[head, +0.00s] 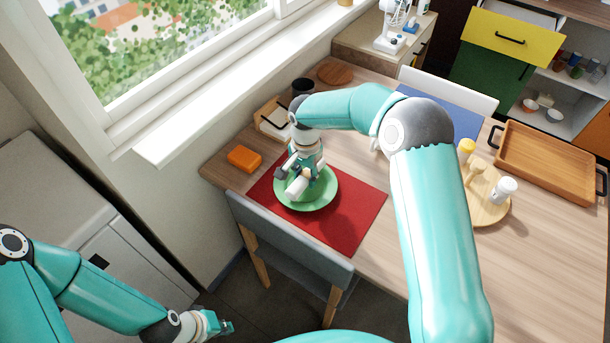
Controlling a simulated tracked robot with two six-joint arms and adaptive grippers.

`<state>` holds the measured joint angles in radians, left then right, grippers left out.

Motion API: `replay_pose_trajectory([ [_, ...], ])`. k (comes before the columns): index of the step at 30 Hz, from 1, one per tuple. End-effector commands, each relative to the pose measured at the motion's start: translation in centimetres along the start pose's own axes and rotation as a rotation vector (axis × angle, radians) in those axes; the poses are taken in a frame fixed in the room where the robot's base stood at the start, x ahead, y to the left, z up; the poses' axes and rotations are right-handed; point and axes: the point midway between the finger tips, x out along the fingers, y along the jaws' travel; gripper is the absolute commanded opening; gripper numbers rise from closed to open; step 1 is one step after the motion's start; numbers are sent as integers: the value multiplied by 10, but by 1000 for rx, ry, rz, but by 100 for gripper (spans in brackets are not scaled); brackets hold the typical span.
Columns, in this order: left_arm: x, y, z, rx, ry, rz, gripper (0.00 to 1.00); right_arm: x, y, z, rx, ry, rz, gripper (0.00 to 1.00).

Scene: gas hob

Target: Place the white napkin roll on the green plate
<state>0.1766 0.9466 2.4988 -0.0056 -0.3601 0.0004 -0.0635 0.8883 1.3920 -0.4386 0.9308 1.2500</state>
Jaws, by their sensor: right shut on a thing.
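The green plate (322,198) lies on a red placemat (355,210) at the table's near left corner. My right gripper (299,177) is over the plate, pointing down, and is shut on the white napkin roll (293,188). The roll shows as a short white piece below the fingers, over the plate's left half. I cannot tell whether it touches the plate; the gripper hides part of both. My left gripper (226,327) is low at the bottom left, away from the table. Its fingers are too small to read as open or shut.
An orange block (244,158) lies left of the placemat. A napkin holder (272,119) and dark cup (302,88) stand behind. A chair (290,240) is at the front edge. Right are a round board (489,207) with shakers and a wooden tray (547,162).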

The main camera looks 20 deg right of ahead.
Motion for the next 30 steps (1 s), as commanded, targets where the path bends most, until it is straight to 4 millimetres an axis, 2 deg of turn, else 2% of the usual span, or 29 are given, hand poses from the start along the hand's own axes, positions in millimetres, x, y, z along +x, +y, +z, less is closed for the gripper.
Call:
replay_pose_trajectory([
  [3, 5, -2, 0, 0, 0, 0, 0, 5, 0, 0, 0, 0, -1, 2],
  [4, 4, -2, 0, 0, 0, 0, 0, 4, 0, 0, 0, 0, -1, 40],
  [8, 3, -1, 0, 0, 0, 0, 0, 3, 0, 0, -1, 0, 0, 61],
  [20, -1, 0, 0, 0, 0, 0, 0, -2, -1, 1, -2, 0, 0, 62],
  [23, -9, 3, 0, 0, 0, 0, 0, -10, -1, 1, -2, 0, -1, 62],
  [25, -2, 1, 0, 0, 1, 0, 0, -17, -2, 0, -1, 2, -3, 62],
  [30, 2, -1, 0, 0, 0, 0, 0, -52, -2, 0, 0, 4, -5, 62],
])
